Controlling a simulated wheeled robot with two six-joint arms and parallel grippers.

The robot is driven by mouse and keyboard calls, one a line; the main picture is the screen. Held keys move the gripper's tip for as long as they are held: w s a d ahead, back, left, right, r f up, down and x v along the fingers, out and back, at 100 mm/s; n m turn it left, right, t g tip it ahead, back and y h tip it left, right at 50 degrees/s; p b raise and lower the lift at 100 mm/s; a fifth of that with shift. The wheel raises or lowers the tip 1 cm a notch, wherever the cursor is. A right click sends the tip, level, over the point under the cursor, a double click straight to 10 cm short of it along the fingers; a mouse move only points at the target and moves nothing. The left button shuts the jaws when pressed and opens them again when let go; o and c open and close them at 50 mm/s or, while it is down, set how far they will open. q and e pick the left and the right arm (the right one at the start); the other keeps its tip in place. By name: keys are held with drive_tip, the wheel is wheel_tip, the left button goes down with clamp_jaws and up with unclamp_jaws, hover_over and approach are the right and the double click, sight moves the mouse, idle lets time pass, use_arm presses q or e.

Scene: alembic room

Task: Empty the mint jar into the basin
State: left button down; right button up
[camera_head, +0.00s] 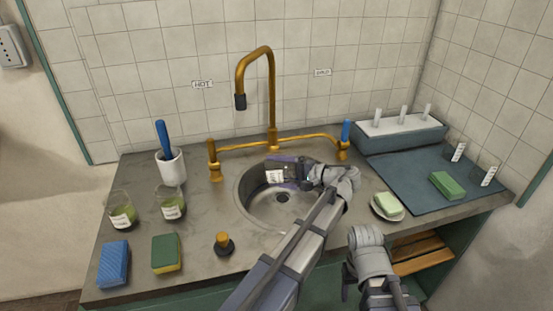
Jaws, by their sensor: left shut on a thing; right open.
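My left gripper (284,171) is over the round sink basin (243,197), shut on a jar (274,176) with a white label. The label is too small to read, and the jar's clear body and contents are hard to make out. The jar looks tilted over the basin, and the bare drain shows below it. My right gripper (350,284) is low at the counter's front edge, open and mostly hidden.
A brass tap (272,95) rises behind the basin. A blue sponge (115,264), a green-yellow sponge (166,254) and a brass-topped knob (223,241) sit at the front left. A soap dish (376,210), a dark mat (405,180) and two clear labelled glasses (456,153) are at the right.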

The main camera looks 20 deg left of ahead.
use_arm(q)
drive_tip(key=n+h+p, duration=0.1)
drive_tip(key=h+p, duration=0.2)
drive_tip(key=p, duration=0.1)
drive_tip(key=r+h+p, duration=0.1)
drive_tip(key=h+p, duration=0.2)
drive_tip(key=p, duration=0.2)
drive_tip(key=r+n+t+h+p, duration=0.1)
drive_tip(key=h+p, duration=0.2)
drive_tip(key=p, duration=0.2)
drive_tip(key=shift+a+r+n, duration=0.15)
drive_tip(key=shift+a+n, duration=0.05)
drive_tip(key=shift+n, duration=0.1)
drive_tip(key=shift+n+t+h+p, duration=0.3)
drive_tip(key=shift+h+p, duration=0.5)
drive_tip(key=shift+h, duration=0.4)
drive_tip(key=shift+w+h, duration=0.1)
drive_tip(key=shift+h, duration=0.9)
drive_tip(key=shift+w+d+n+t+h, duration=0.15)
drive_tip(key=shift+n+t+h, duration=0.25)
drive_tip(key=shift+h, duration=0.5)
